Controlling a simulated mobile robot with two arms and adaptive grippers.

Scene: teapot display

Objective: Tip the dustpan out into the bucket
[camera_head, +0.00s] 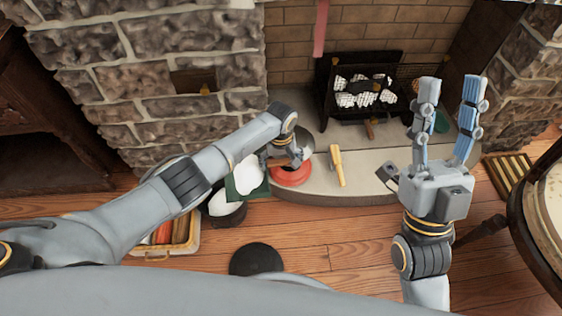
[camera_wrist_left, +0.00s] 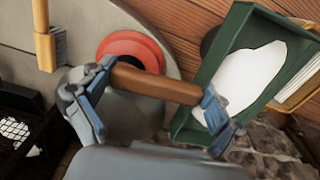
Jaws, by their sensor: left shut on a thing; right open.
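My left gripper (camera_head: 284,155) is shut on the brown handle of the green dustpan (camera_head: 261,190). The handle lies between its fingers in the left wrist view (camera_wrist_left: 155,84). A white heap (camera_wrist_left: 240,80) lies in the pan, and the pan looks roughly level. The dark bucket (camera_head: 226,220) stands on the floor just left of and below the pan in the head view; something pale shows in its mouth, and the pan hides part of it. My right gripper (camera_head: 447,112) is open and empty, held up at the right.
A red round object (camera_head: 291,174) and a yellow-handled brush (camera_head: 337,166) are on the stone hearth (camera_head: 370,180). A pale crate (camera_head: 150,250) with several coloured items stands left of the bucket. A black round object (camera_head: 256,259) is on the floor. A round table is at the right.

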